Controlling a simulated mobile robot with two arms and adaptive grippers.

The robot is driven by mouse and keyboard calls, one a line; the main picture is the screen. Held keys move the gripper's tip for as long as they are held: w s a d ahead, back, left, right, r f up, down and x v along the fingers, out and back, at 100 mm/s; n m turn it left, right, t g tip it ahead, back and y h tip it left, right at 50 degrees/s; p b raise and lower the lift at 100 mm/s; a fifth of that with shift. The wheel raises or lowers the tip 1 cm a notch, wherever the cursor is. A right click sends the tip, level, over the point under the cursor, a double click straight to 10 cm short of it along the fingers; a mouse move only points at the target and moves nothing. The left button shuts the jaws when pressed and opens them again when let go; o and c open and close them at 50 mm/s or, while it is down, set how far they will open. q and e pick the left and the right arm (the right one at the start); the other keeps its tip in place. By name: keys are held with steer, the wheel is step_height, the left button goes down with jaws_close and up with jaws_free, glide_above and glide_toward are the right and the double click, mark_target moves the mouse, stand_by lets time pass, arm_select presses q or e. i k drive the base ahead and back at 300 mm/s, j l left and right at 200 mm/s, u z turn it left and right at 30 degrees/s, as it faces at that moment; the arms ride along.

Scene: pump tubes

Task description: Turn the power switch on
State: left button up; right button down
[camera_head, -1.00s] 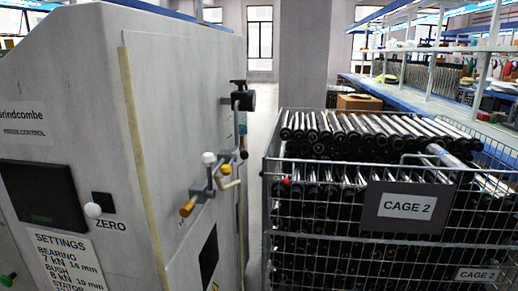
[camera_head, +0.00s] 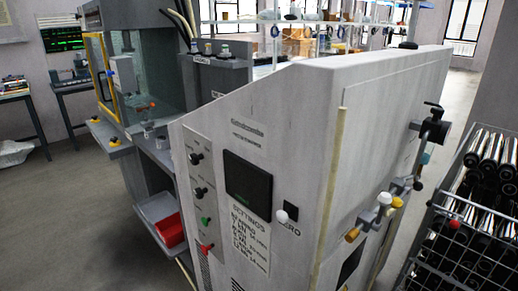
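A grey press control cabinet (camera_head: 385,115) fills the middle and right of the head view. Its front panel has two black knobs (camera_head: 196,158), (camera_head: 200,191), a green button (camera_head: 206,221) and a red-tipped control (camera_head: 206,248). A dark screen (camera_head: 247,185) and a white knob (camera_head: 281,216) marked ZERO are to their right. A black handle unit (camera_head: 433,128) sticks out of the cabinet's right side. The labels are too small to tell which control is the power switch. Neither gripper is in view.
Levers with white and yellow knobs (camera_head: 383,205) jut from the cabinet's right side. A wire cage of tubes (camera_head: 470,235) stands close on the right. A yellow-framed machine (camera_head: 103,75) and a red bin (camera_head: 170,230) are left. Open floor (camera_head: 75,210) lies at the left.

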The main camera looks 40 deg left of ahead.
mark_target(194, 160)
steer(key=u, duration=1.65)
